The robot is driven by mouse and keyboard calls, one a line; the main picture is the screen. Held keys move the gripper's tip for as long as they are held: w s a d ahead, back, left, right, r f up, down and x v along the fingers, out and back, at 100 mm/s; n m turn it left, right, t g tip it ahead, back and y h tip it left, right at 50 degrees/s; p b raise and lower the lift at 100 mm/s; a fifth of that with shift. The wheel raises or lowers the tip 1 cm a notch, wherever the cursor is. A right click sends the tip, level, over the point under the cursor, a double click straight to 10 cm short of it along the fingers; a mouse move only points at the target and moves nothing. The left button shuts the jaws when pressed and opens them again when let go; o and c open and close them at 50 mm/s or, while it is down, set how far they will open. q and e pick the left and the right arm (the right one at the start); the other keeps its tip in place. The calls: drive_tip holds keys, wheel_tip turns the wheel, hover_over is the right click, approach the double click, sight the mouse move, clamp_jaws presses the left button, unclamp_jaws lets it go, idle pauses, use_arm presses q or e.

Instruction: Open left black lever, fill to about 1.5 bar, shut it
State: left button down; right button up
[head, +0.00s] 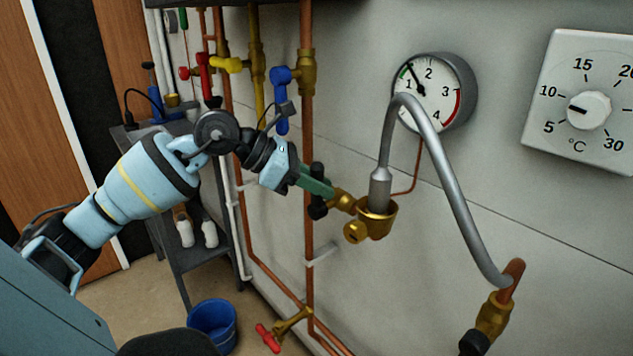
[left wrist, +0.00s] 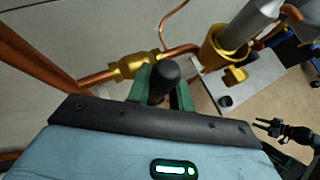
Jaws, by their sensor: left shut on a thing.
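The left black lever (head: 317,192) stands about upright on a brass valve beside the copper riser. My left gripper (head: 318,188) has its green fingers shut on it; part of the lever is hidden. In the left wrist view its rounded black end (left wrist: 164,74) sits between the green fingers, in front of the brass valve body (left wrist: 132,67). The round pressure gauge (head: 430,93) has its needle between 1 and 2, near 1.5. The grey filling hose (head: 447,170) joins the two brass fittings. My right gripper (left wrist: 267,127) is small in the left wrist view, its dark prongs apart and empty.
Another black lever (head: 474,343) is partly cut off at the lower right. Red, yellow and blue valve handles (head: 283,75) are behind my left arm. A blue bucket (head: 212,322) and a red-handled valve (head: 268,337) are low down. A thermostat (head: 585,105) is on the wall.

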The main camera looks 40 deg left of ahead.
idle(0.3)
use_arm(q)
drive_tip(key=c, duration=1.3)
unclamp_jaws()
drive_tip(key=shift+o, duration=0.2)
drive_tip(key=shift+b+v, duration=0.3)
drive_tip(key=shift+v, duration=0.5)
drive_tip(key=b+v, duration=0.1)
drive_tip(key=v, duration=0.5)
drive_tip(key=shift+s, duration=0.1)
